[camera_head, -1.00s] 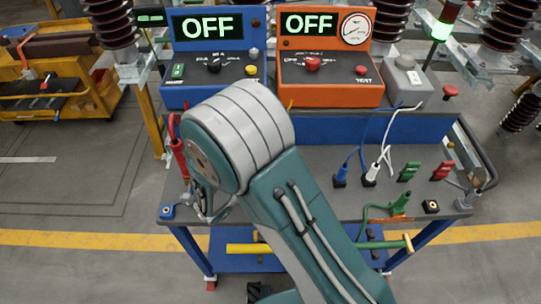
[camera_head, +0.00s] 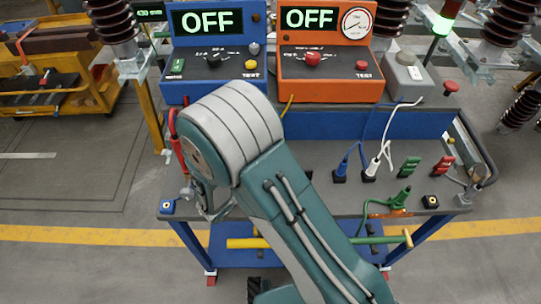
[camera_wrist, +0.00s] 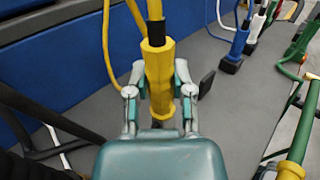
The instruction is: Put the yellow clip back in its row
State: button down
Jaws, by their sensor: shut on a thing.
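The yellow clip (camera_wrist: 158,78) stands upright between the fingers of my gripper (camera_wrist: 160,108) in the wrist view. The fingers are shut on it, one on each side. Its black collar and yellow cable rise above it; its lower end is hidden, so I cannot tell whether it touches the bench. In the head view my arm hides gripper and clip. The row on the grey bench (camera_head: 300,160) shows a blue clip (camera_head: 341,170), a white clip (camera_head: 371,167), a green clip (camera_head: 408,167) and a red clip (camera_head: 443,166), to the right of my arm.
A blue panel (camera_wrist: 60,62) runs behind the clip. A blue box (camera_head: 213,70) and an orange box (camera_head: 325,70) reading OFF stand at the back. Loose cables cross the bench. A green-cabled piece (camera_head: 402,197) lies near the front edge. A red clip (camera_head: 180,157) is at left.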

jog(key=shift+c, duration=2.1)
grip_release()
jog(key=v, duration=1.2)
